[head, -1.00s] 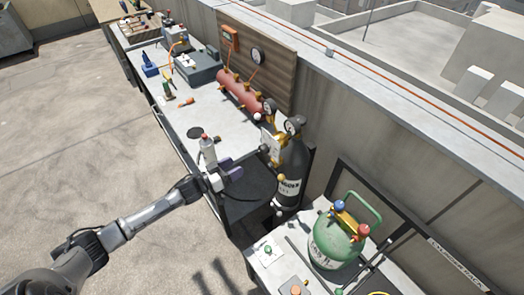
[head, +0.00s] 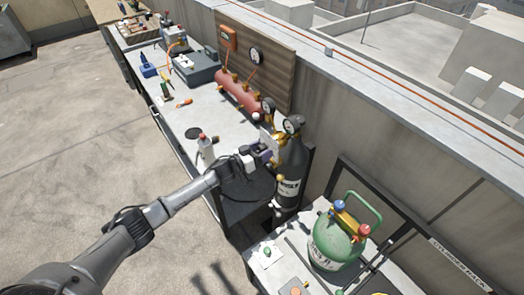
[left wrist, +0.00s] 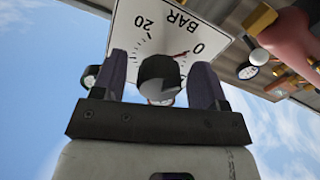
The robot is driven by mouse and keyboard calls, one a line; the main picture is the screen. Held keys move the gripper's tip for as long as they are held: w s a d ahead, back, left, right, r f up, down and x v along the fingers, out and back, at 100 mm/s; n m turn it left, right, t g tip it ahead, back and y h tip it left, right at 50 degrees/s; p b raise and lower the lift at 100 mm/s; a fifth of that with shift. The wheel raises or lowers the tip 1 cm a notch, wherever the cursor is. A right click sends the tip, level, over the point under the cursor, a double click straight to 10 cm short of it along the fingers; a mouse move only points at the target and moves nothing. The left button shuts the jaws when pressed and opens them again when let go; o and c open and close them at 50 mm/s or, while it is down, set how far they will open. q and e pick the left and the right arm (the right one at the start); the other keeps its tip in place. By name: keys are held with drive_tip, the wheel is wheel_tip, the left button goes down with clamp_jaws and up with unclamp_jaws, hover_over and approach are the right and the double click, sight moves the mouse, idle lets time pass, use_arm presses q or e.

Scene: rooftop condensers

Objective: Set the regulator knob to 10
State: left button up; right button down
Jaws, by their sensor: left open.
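The regulator stands on the dark gas cylinder (head: 290,172), with a white dial plate (head: 267,138) facing my left arm. In the left wrist view the dial plate (left wrist: 172,18) appears upside down, with BAR, 20 and 0 readable. A small red mark shows near the 0. The dark round knob (left wrist: 158,72) sits in front of the plate, and its base is partly hidden. My left gripper (head: 268,155) is at the regulator. In the left wrist view its open fingers (left wrist: 161,80) stand on either side of the knob, with gaps visible. My right gripper is not in view.
Two round gauges (head: 293,124) top the cylinder. A red manifold (head: 238,95) lies behind. A green tank (head: 338,240) stands on the nearer table at right.

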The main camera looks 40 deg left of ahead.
use_arm(q)
drive_tip(key=shift+w, duration=0.15)
drive_tip(key=shift+c, duration=0.3)
drive_tip(key=c, duration=0.9)
